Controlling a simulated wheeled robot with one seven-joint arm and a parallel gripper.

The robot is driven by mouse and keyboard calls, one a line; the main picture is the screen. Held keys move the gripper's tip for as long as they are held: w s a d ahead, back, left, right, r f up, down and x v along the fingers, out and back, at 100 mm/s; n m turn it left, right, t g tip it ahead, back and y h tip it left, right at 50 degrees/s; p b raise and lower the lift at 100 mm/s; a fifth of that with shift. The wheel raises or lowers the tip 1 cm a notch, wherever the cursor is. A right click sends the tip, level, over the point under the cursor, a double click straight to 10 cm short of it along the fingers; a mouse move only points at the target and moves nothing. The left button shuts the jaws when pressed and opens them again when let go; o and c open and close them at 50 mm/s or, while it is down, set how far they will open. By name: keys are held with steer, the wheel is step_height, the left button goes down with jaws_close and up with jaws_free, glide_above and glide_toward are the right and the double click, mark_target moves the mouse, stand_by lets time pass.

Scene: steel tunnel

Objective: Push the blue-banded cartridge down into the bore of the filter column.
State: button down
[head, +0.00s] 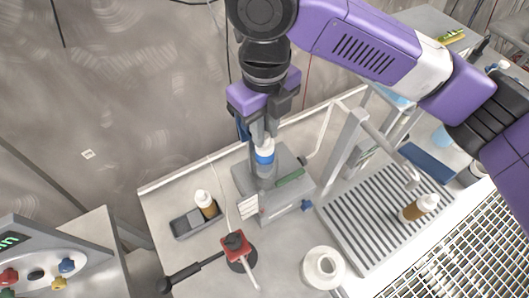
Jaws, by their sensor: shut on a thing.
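The blue-banded cartridge (264,157) is white with a blue band and stands roughly upright below my gripper (264,139). My gripper points down and is shut on the cartridge's upper part. The grey filter column (263,183) is directly beneath the cartridge, on a grey housing (291,197). The cartridge's lower end meets the top of the column in this view. The bore itself is hidden, so I cannot tell how deep the cartridge sits in it.
A dark tray (183,229) with a brown white-capped bottle (206,204) stands left. A red block with a black knob (235,243) and a white ring-shaped roll (323,268) are in front. A slatted rack (365,240) with another bottle (419,208) lies right. A wall rises behind.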

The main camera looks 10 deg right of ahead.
mark_target(265, 147)
step_height(265, 147, down, 6)
steer(key=b, duration=0.3)
steer(key=shift+r+b, duration=0.15)
steer(key=shift+b, duration=0.25)
steer(key=shift+r, duration=0.1)
steer(key=c, duration=1.7)
jaws_free()
steer(key=shift+f, duration=0.2)
steer(key=shift+c, duration=0.2)
steer(key=o, duration=0.4)
steer(key=shift+o, duration=0.2)
